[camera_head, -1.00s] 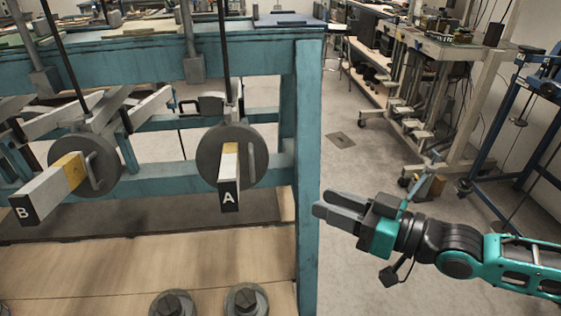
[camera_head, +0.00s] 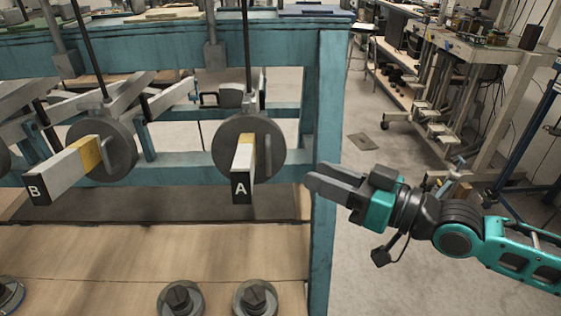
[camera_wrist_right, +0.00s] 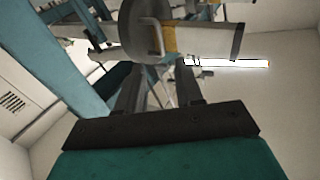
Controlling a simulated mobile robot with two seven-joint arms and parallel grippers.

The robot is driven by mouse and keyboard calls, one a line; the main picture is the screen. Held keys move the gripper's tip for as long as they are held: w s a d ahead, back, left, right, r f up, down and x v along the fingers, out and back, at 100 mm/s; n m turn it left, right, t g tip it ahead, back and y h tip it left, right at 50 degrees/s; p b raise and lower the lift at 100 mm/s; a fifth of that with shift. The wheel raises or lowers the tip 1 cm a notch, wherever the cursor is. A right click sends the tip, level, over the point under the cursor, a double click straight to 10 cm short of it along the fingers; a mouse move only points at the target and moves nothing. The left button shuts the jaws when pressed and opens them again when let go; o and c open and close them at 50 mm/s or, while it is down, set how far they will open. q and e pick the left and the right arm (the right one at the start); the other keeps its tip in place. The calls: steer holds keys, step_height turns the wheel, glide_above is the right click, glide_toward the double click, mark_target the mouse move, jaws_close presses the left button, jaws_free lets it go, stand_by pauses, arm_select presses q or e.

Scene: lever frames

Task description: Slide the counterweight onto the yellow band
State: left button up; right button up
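Lever A (camera_head: 242,176) is a pale bar with a black end marked A. A dark round counterweight (camera_head: 270,142) sits around it, with a yellow band (camera_head: 246,139) just in front of the disc. Lever B (camera_head: 60,178) at the left has a similar counterweight (camera_head: 122,150) and yellow band (camera_head: 90,152). My right gripper (camera_head: 318,180) is right of lever A, apart from it, its tips in front of the blue post. In the right wrist view its fingers (camera_wrist_right: 158,90) are spread and empty; a counterweight with a handle (camera_wrist_right: 140,30) and a yellow band (camera_wrist_right: 169,38) lie beyond. My left gripper is not in view.
The blue frame's post (camera_head: 325,150) stands between lever A and my right arm. Several loose dark weights, including one round weight (camera_head: 255,298), stand on the wooden surface (camera_head: 130,250) below. Open floor (camera_head: 370,170) lies right of the frame.

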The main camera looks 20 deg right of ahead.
mark_target(280, 161)
steer(key=shift+x, duration=4.35)
jaws_close()
